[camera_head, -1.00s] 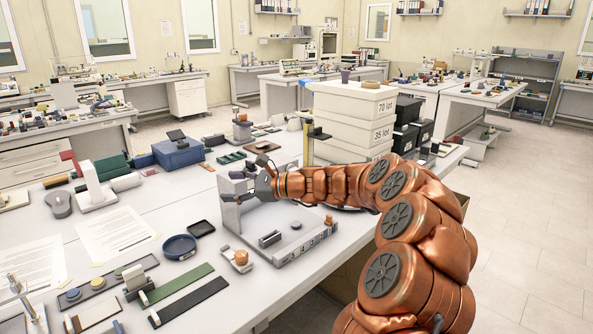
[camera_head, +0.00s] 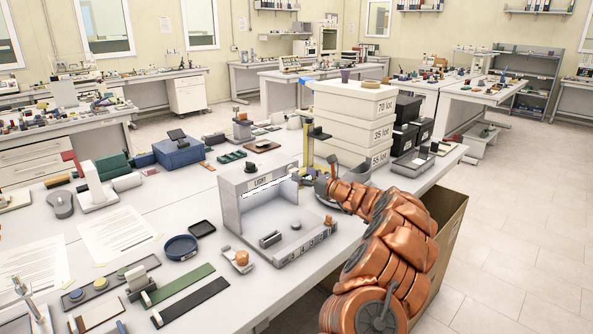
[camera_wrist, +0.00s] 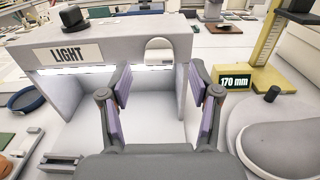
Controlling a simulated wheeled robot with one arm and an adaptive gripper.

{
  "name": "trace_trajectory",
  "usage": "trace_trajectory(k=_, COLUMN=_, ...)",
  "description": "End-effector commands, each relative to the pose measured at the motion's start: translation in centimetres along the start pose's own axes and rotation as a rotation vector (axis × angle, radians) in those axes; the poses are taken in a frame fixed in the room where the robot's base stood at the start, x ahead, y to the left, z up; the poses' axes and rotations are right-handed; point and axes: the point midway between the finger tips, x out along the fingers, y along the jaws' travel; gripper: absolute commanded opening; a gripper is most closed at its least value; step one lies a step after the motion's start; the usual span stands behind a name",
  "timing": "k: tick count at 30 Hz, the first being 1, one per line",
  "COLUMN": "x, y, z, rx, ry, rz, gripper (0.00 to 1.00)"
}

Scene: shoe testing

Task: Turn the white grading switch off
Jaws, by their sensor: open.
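A grey light booth (camera_head: 236,212) stands on the bench, with a "LIGHT" sign on its front and a black knob (camera_head: 250,168) on top. The knob also shows in the wrist view (camera_wrist: 76,20). A bright white strip (camera_head: 272,187) glows under the booth's top; it shows in the wrist view too (camera_wrist: 72,71). I cannot tell which part is the white grading switch. My gripper (camera_head: 322,183) is right of the booth, apart from it. In the wrist view my gripper (camera_wrist: 160,95) has its fingers spread, with nothing between them, in front of the booth's right part.
A yellow gauge (camera_wrist: 256,42) with a "170 mm" display (camera_wrist: 234,80) stands right of the booth. Stacked white boxes (camera_head: 345,133) stand behind my gripper. A blue round dish (camera_head: 180,247) and printed sheets (camera_head: 118,233) lie left of the booth.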

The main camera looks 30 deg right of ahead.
Motion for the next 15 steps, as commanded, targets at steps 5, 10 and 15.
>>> trace_trajectory(k=5, x=2.1, y=0.1, z=0.0, rx=-0.003, ry=0.003, rz=0.002, gripper=0.62)
trace_trajectory(k=10, x=3.2, y=0.1, z=0.1, rx=-0.003, ry=0.001, rz=0.001, gripper=0.62)
trace_trajectory(k=15, x=3.8, y=0.1, z=0.1, rx=-0.001, ry=-0.001, rz=0.002, gripper=0.62)
